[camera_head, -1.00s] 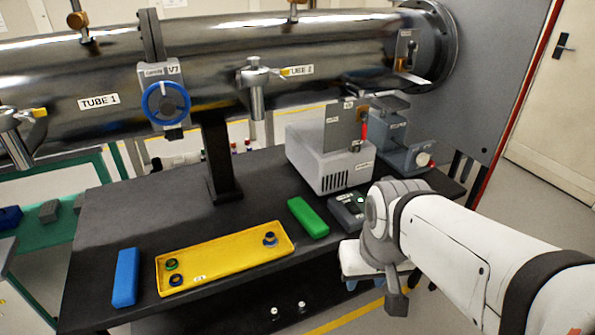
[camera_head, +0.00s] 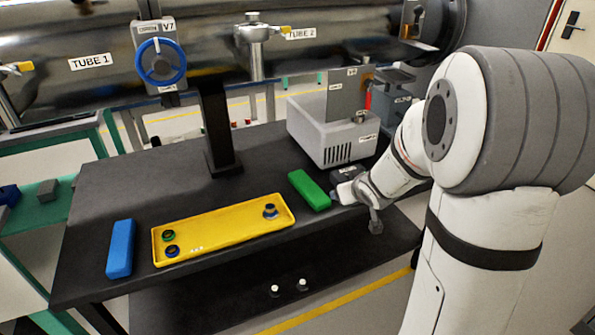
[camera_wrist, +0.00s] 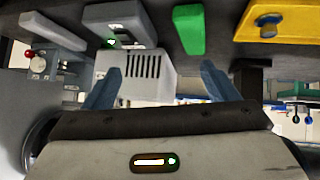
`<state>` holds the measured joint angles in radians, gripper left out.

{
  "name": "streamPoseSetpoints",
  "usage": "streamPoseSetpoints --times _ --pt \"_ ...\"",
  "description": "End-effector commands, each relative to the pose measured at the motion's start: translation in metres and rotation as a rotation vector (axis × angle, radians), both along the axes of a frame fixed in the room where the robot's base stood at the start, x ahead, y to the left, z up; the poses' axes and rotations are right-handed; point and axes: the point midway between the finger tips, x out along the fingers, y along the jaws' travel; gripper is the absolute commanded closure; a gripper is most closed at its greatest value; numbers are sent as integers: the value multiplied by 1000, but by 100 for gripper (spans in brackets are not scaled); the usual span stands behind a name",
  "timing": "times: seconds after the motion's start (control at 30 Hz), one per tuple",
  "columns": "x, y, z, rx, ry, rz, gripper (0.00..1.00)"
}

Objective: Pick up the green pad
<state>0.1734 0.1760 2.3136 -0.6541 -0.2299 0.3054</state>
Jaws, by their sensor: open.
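The green pad (camera_head: 309,190) lies flat on the dark table, just right of the yellow tray. In the wrist view the green pad (camera_wrist: 189,31) shows near the top, beyond and between the lines of the two fingers. My gripper (camera_wrist: 160,82) is open, with its two blue-grey fingers apart and nothing between them. In the head view my gripper is at the table's front edge, to the right of the pad and apart from it; its fingertips are mostly hidden there.
The yellow tray (camera_head: 222,238) holds several small round parts. A blue pad (camera_head: 120,248) lies left of it. A grey box instrument (camera_head: 328,135) stands behind the green pad, and a small dark device (camera_head: 347,174) sits right of it. A steel tube (camera_head: 210,50) spans above.

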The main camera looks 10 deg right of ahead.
Motion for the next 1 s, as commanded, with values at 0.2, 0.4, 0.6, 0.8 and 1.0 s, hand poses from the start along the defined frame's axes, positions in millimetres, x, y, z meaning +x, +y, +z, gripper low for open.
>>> streamPoseSetpoints --times 0.2,0.4,0.6,0.8,1.0 --pt "53 12 -77 117 -180 158 20" --pt "66 25 -106 219 -268 256 20" --pt "77 34 -115 247 -290 283 20" --pt "94 42 -127 248 -288 282 20" --pt "116 52 -146 247 -288 282 20"
